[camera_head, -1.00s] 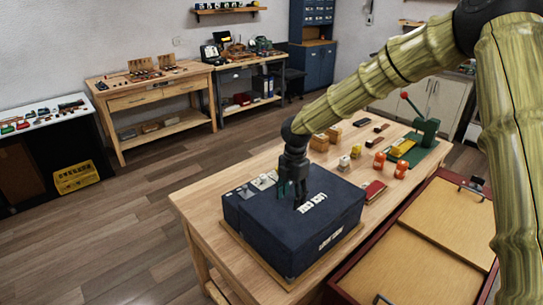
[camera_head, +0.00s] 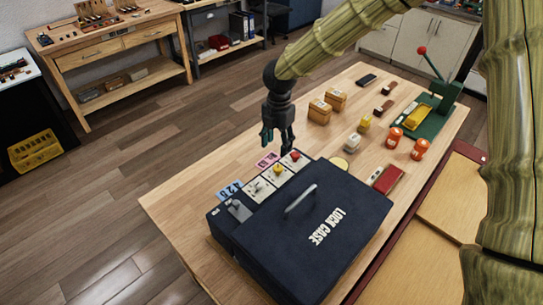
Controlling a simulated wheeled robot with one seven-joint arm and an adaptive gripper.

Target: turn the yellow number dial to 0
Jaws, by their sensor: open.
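The dark blue lock case (camera_head: 325,235) lies on the wooden table with a row of small panels along its far left edge. A small yellow knob (camera_head: 278,170), which looks like the yellow number dial, sits on a white panel there. A red knob (camera_head: 295,155) is up and right of it. Its numbers and setting are too small to read. My gripper (camera_head: 278,144) points down, open and empty, just above the yellow and red knobs in the picture and apart from them.
A grey latch (camera_head: 238,210) and a raised handle (camera_head: 300,199) stand on the case. A blue number card (camera_head: 229,190) and a pink card (camera_head: 267,160) lie beside the panels. Wooden boxes (camera_head: 320,110), orange pieces (camera_head: 394,137) and a green press (camera_head: 430,113) stand farther right. The table's left part is clear.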

